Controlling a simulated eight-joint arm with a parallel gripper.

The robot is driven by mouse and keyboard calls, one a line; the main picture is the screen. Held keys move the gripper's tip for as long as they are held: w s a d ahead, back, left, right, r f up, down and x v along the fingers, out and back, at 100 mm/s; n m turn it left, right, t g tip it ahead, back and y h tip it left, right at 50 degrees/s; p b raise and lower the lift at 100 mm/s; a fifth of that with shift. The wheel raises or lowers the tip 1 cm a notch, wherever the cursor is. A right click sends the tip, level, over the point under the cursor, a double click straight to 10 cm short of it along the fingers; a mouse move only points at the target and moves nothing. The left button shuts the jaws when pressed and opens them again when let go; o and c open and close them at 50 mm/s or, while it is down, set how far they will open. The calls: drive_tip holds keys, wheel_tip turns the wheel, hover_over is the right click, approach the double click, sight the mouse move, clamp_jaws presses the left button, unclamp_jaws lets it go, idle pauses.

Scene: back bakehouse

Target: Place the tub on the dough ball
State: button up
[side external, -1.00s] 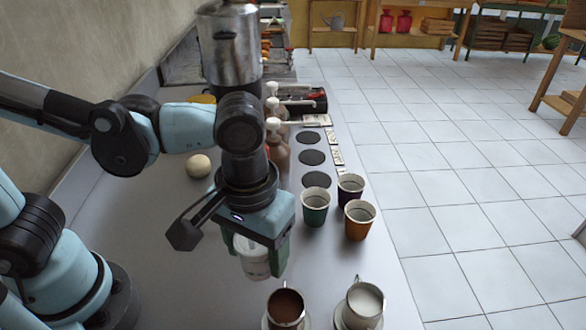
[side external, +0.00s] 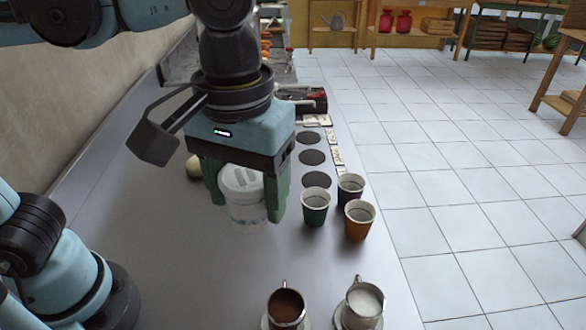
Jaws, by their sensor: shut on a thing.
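The tub (side external: 246,205) is a clear, whitish container with a white lid. It is between the green fingers of my gripper (side external: 246,205), which is shut on it. The tub looks raised above the counter, though its exact height is hard to tell. The dough ball (side external: 194,167) is pale and round and sits on the counter behind and to the left of the tub. My gripper's left finger and body hide much of it.
Green (side external: 315,206), purple (side external: 350,188) and orange (side external: 359,219) paper cups stand close on the right. A cup of dark drink (side external: 286,308) and a cup of white drink (side external: 364,302) stand at the front. Black discs (side external: 312,158) lie behind the paper cups. The left counter is clear.

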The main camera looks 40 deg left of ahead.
drive_tip(key=w+a+n, duration=0.5)
drive_tip(key=w+a, duration=0.2)
drive_tip(key=n, duration=0.9)
hover_over(198, 165)
drive_tip(key=w+a, duration=0.1)
drive_tip(key=a, duration=0.2)
drive_tip(key=f, duration=1.2)
drive_tip(key=shift+w+d+f, duration=0.1)
drive_tip(key=shift+w+d, duration=0.1)
drive_tip(key=shift+f, duration=2)
drive_tip(key=shift+f, duration=0.1)
drive_tip(key=o, duration=1.1)
drive_tip(key=shift+o, duration=0.2)
